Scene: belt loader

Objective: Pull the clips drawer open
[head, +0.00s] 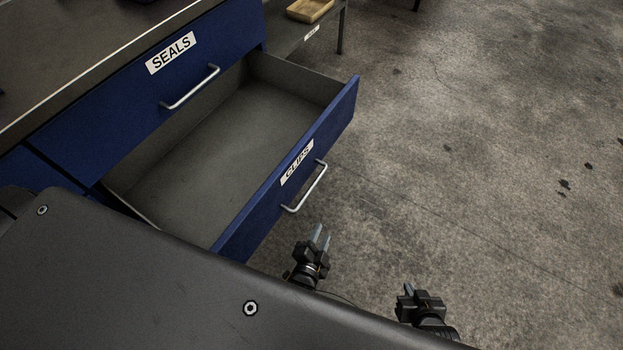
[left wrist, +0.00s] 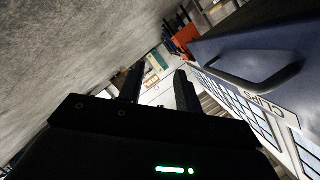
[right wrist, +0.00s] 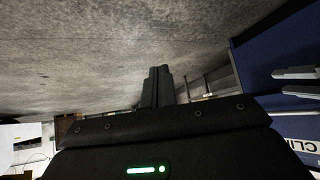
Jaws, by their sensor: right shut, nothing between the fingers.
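The blue clips drawer (head: 335,120) stands well out from the cabinet in the head view, its grey inside bare. Its front carries a CLIPS label (head: 297,163) and a silver bar handle (head: 310,190). My left gripper (head: 320,234) is open and empty, just in front of and below the handle, apart from it. In the left wrist view the handle (left wrist: 250,82) lies to the right of the open fingers (left wrist: 158,88), not between them. My right gripper (head: 408,290) is shut and empty, farther right; its closed fingers (right wrist: 156,86) show in the right wrist view.
The closed seals drawer (head: 130,95) with its own handle (head: 190,88) is above the clips drawer. A low shelf (head: 300,30) with a wooden tray (head: 310,10) stands behind. The concrete floor (head: 480,150) to the right is clear.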

